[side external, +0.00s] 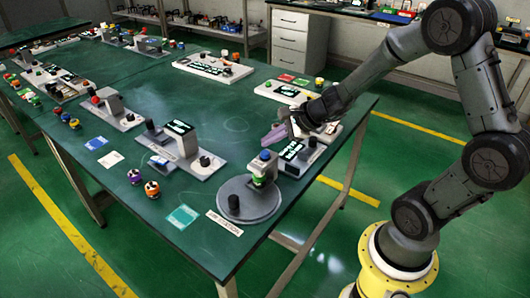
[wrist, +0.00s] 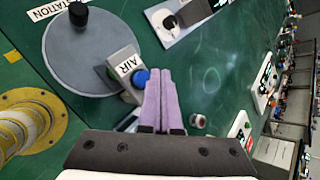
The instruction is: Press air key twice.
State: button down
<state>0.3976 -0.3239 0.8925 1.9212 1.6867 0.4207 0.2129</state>
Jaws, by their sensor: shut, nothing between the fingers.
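The air key is a blue round button (wrist: 141,78) on a small grey block labelled AIR (wrist: 123,62), seen in the wrist view. In the side view the blue button (side external: 265,155) sits at the edge of a round grey disc (side external: 230,207). My gripper (wrist: 161,72) has purple fingers pressed together with nothing between them. In the wrist view the fingertips are just right of the blue button. In the side view my gripper (side external: 273,137) is above and slightly right of the key, with a visible gap.
A black knob (side external: 233,202) stands on the disc. A grey unit (side external: 187,140) with a dark display is left of the disc, and another display panel (side external: 292,150) lies behind the key. Green tabletop is bare around the middle.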

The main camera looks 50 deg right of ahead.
jog(key=shift+r, duration=2.2)
jog(key=s+a+r+n+t+y, duration=0.1)
jog(key=s+a+r+n, duration=0.1)
jog(key=a+r+n, duration=0.45)
jog(key=s+a+r+n+g+y, duration=0.1)
jog(key=s+a+r+n, duration=0.55)
jog(key=s, duration=0.25)
jog(key=s+d+f+n+g+h, duration=0.1)
jog(key=s+d+f+n+h, duration=0.1)
jog(key=s+n, duration=0.3)
jog(key=s+d+f+n+g+h, duration=0.2)
jog(key=s+d+f+n, duration=0.1)
jog(key=s+n, duration=0.3)
jog(key=shift+s+d+n, duration=0.3)
jog(key=shift+s+d, duration=0.2)
jog(key=shift+s, duration=0.2)
